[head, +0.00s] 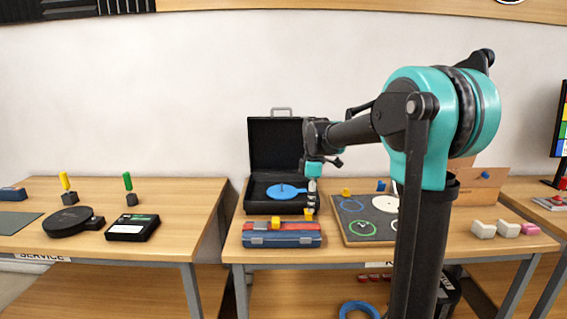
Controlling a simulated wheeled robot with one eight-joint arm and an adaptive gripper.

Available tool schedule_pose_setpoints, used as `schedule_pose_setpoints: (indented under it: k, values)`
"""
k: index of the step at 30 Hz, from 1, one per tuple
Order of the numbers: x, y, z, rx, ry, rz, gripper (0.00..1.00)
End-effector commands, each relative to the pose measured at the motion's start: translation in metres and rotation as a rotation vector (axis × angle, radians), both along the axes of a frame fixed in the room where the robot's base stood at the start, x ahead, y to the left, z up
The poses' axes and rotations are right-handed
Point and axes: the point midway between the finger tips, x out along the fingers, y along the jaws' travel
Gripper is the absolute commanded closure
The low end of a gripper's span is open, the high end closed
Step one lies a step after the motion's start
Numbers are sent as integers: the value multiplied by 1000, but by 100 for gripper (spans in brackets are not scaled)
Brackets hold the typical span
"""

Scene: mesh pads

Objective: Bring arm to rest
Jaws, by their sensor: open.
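My arm rises at the right of the head view and bends left over the middle table (350,257). My gripper (311,196) hangs at its end, pointing down beside an open black case (272,146) with a blue disc (285,191) in it. The gripper's fingers are small and dark in this view, and nothing clearly shows between them. A small yellow piece (309,212) shows just under the fingertips. I cannot tell whether they touch it.
A blue and red toolbox (281,241) with a yellow block lies in front of the case. A dark board with coloured rings (362,228) is to its right, partly behind my arm. White blocks (483,229) lie farther right. A gap separates the left table (170,220).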

Motion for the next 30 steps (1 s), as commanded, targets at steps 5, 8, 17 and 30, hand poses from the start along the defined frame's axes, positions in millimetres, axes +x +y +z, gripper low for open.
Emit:
schedule_pose_setpoints:
  k: [5, 8, 17, 30]
  values:
    - [-32, -19, -21, 20, -39, -188, 47]
    - [-58, -32, -37, 40, -69, -332, 47]
    - [-180, -77, -118, 167, -187, -958, 47]
    - [-265, -94, -175, 295, -250, -1378, 47]
